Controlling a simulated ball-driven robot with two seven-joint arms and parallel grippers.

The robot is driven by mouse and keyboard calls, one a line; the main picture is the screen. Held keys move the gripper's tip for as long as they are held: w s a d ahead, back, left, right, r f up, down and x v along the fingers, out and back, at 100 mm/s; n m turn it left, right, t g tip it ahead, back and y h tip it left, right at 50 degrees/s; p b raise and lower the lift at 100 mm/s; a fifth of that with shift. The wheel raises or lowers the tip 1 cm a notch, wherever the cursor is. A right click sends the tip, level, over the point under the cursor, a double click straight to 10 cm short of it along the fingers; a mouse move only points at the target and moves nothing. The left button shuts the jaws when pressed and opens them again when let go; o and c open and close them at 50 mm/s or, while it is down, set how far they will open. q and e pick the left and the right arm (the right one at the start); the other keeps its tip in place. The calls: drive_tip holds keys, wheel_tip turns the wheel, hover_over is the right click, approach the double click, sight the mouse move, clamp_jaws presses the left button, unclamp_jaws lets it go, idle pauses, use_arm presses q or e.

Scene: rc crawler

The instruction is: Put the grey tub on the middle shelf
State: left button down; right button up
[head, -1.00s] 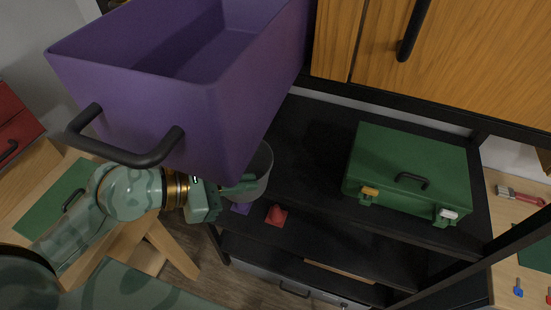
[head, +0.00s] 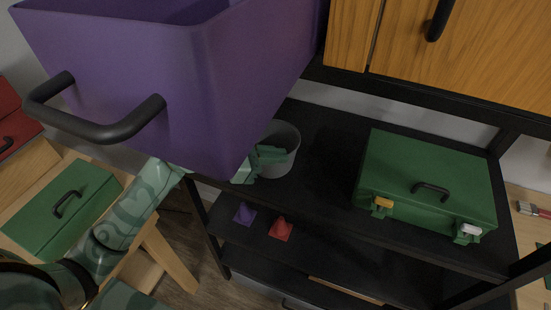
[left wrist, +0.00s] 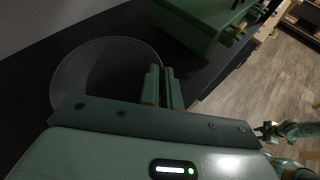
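The grey tub (head: 286,160) is a round, open container at the left end of the black shelf (head: 325,180) that bears the green toolbox. It is upright; whether its base touches the shelf is hard to tell. My left gripper (head: 268,156) is at the tub's near left rim, partly hidden by the purple bin. In the left wrist view the fingers (left wrist: 163,86) are close together at the rim of the tub (left wrist: 100,75), one on each side of its wall. My right gripper (left wrist: 264,131) shows small at the right of the left wrist view; its opening is unclear.
A purple bin (head: 120,65) overhangs at upper left, close above my left arm. The green toolbox (head: 430,175) takes the shelf's right part, with bare shelf between it and the tub. Purple (head: 245,213) and red (head: 281,229) cones stand on the shelf below.

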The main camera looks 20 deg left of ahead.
use_arm(q)
drive_tip(key=shift+w+f, duration=0.25)
drive_tip(key=shift+f, duration=0.55)
drive_tip(key=c, duration=1.6)
unclamp_jaws()
drive_tip(key=v, duration=1.2)
